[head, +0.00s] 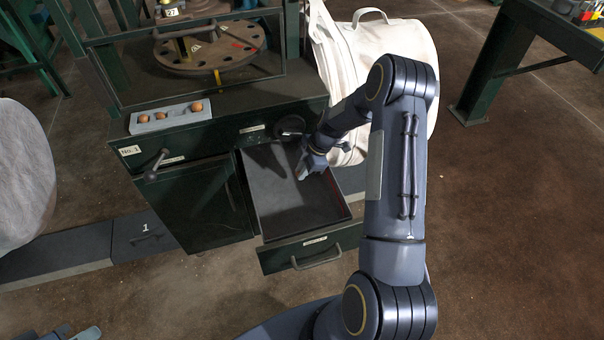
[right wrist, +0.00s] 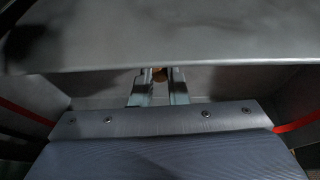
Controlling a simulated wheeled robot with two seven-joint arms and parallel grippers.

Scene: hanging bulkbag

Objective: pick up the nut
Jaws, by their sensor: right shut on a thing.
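My right gripper (head: 302,172) reaches down into the open drawer (head: 290,210). In the right wrist view its two fingers (right wrist: 158,78) are closed on a small brown thing, which I take to be the nut (right wrist: 158,73). Only a little of the nut shows between the fingertips, and the head view does not show it clearly. I cannot tell whether it touches the drawer floor. My left gripper (head: 78,333) is only partly in view at the bottom left corner, far from the drawer, and its opening cannot be made out.
A grey holder (head: 146,127) with several brown round things stands on the green cabinet top (head: 215,139). A white bulk bag (head: 385,45) hangs behind my right arm. The drawer walls surround the right gripper closely. A large pale rounded shape (head: 22,175) is at left.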

